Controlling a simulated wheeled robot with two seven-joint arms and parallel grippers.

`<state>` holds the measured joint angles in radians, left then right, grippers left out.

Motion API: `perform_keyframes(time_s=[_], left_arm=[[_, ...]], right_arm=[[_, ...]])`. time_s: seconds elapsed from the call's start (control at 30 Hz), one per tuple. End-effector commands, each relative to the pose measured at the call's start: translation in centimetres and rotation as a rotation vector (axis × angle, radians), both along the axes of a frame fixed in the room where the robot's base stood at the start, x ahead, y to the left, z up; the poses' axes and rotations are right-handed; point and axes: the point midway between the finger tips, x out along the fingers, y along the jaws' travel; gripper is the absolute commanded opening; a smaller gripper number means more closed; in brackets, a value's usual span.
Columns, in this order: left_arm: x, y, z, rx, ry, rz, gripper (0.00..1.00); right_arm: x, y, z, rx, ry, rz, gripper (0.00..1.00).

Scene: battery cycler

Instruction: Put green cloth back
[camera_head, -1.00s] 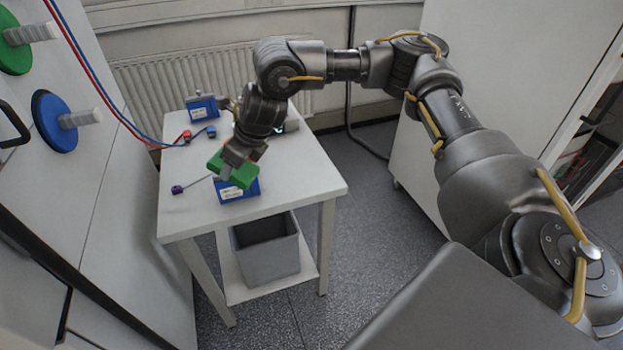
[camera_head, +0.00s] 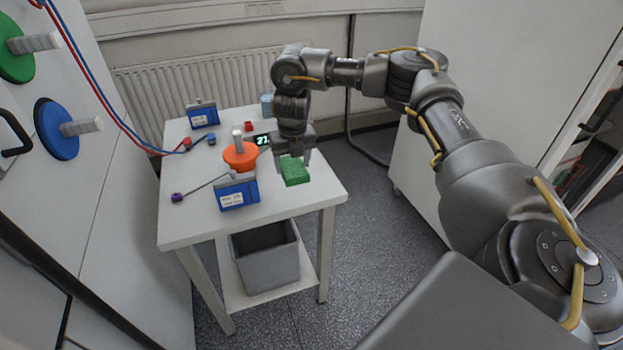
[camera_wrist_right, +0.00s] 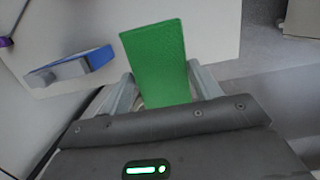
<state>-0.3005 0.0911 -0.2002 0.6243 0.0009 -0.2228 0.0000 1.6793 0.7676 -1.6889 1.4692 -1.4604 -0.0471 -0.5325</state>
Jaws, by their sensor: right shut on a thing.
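The green cloth (camera_head: 295,172) is a small flat green block shape at the right side of the white table. My right gripper (camera_head: 294,158) is shut on it from above. In the right wrist view the cloth (camera_wrist_right: 157,60) sticks out from between the fingers of the gripper (camera_wrist_right: 163,90), over the white tabletop. I cannot tell whether the cloth touches the table. My left gripper is not in view.
On the table (camera_head: 190,225) stand a blue battery (camera_head: 237,192) at the front, another blue battery (camera_head: 202,115) at the back, an orange disc with a grey handle (camera_head: 240,156) and a meter with a lit display (camera_head: 262,140). A grey bin (camera_head: 266,262) stands below.

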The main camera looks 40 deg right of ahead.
Motion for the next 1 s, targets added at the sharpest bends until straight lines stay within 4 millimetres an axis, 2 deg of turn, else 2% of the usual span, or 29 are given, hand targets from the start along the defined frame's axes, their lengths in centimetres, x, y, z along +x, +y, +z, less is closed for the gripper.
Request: perform_keyframes(time_s=[0.03, 0.1, 0.2, 0.33, 0.63, 0.77, 0.87, 0.97, 1.0], left_arm=[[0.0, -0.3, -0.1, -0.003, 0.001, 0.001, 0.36], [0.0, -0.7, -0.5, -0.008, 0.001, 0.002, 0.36], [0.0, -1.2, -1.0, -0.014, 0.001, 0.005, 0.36], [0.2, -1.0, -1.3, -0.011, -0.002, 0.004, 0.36], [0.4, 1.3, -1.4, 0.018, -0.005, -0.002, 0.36], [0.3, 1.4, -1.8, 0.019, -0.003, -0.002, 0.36], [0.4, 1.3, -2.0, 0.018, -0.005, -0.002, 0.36], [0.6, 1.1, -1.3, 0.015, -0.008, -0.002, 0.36], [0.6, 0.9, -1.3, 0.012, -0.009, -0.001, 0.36]], right_arm=[[0.0, -1.4, -0.8, 0.003, 0.002, -0.009, 0.45], [0.0, -2.9, -2.1, 0.002, 0.004, -0.005, 0.45], [0.1, -4.3, -4.0, 0.003, 0.003, -0.003, 0.45], [0.2, -5.6, -5.4, 0.002, 0.002, -0.001, 0.45], [0.3, -6.3, -6.1, 0.000, -0.001, 0.003, 0.45], [0.3, -7.0, -7.2, 0.002, 0.002, -0.001, 0.45], [0.2, -7.0, -8.8, 0.001, 0.004, 0.001, 0.45], [0.3, -7.0, -9.6, 0.000, 0.002, 0.003, 0.45], [0.3, -7.0, -9.8, 0.001, 0.001, 0.003, 0.42]])
